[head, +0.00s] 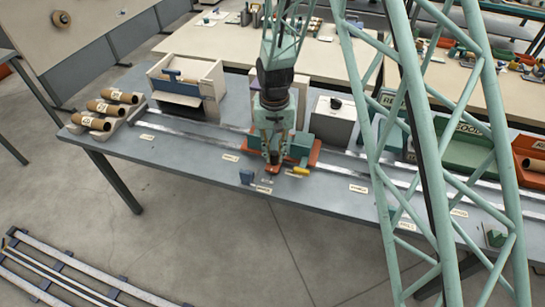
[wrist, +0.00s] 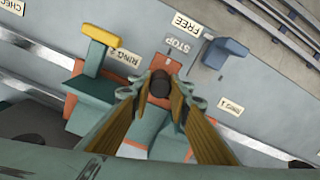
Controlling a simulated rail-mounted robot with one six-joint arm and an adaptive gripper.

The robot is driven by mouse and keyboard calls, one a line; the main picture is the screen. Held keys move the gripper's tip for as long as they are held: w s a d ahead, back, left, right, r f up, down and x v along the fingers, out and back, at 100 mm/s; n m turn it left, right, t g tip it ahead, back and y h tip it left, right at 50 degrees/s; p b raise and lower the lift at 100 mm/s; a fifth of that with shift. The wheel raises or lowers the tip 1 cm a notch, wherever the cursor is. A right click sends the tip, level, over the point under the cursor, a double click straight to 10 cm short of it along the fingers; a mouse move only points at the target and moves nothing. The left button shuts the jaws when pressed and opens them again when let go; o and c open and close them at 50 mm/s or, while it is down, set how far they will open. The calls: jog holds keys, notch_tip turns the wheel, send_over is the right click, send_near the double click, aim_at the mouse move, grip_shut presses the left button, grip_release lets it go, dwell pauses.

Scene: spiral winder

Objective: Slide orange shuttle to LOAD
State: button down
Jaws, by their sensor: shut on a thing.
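The orange shuttle (head: 314,152) sits on the metal rails near the middle of the bench, with teal blocks on it. In the wrist view its orange plate (wrist: 168,62) shows under and beyond my fingertips. My gripper (head: 273,160) points down over the shuttle's front part. In the wrist view my gripper (wrist: 160,92) has its two fingers closed around a dark round knob (wrist: 159,82) on the shuttle. The fingers and teal parts hide some of the shuttle. I cannot read a LOAD label in either view.
A yellow-topped lever (wrist: 103,32) and a blue lever (wrist: 225,52) flank the knob, near FREE and STOP labels. A white box (head: 332,120) stands behind the rails. The left rail stretch (head: 190,128) looks clear.

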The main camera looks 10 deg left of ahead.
jog(key=c, duration=2.4)
grip_release()
jog(key=shift+d, duration=0.15)
